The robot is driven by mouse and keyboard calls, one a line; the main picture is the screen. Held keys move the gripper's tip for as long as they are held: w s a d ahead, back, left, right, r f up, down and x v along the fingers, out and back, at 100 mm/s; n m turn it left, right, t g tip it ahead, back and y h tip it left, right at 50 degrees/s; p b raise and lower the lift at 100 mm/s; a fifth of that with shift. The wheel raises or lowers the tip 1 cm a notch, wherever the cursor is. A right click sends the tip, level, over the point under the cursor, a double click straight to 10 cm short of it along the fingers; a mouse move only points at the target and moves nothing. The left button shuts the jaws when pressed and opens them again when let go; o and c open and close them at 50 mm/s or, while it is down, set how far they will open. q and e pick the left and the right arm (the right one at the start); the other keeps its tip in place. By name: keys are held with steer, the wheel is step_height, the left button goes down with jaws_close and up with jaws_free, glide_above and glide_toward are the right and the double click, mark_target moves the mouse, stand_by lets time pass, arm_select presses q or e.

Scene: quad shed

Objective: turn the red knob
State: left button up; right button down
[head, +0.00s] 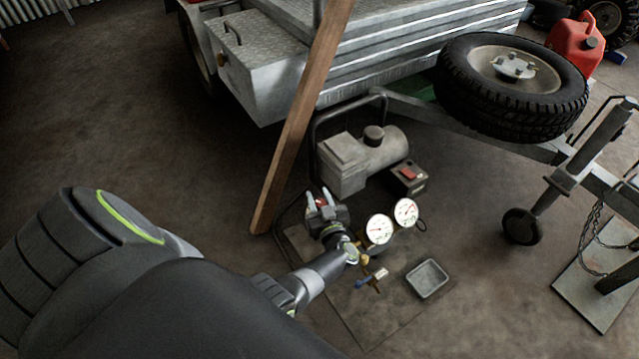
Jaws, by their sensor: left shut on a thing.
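My left gripper (322,199) reaches in from the lower left, beside the compressor, with its fingers shut on the red knob (321,203). Only a small red part of the knob shows between the fingers; the rest is hidden by the gripper. Two round white gauges, one near (379,229) and one farther right (405,212), stand just right of my gripper and wrist. The knob's turn angle cannot be told. My right gripper is not in view.
A grey compressor (375,155) and a box with a red switch (408,176) stand behind. A brass valve with a blue handle (372,280) and a grey tray (427,279) are in front. A trailer (400,45) with a spare tyre (512,85) is beyond.

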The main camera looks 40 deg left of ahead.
arm_select(q)
steer(key=shift+s+f, duration=0.1)
steer(key=shift+s, duration=0.05)
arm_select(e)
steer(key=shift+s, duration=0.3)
arm_select(q)
steer(key=o, duration=1)
steer(key=shift+c, duration=0.2)
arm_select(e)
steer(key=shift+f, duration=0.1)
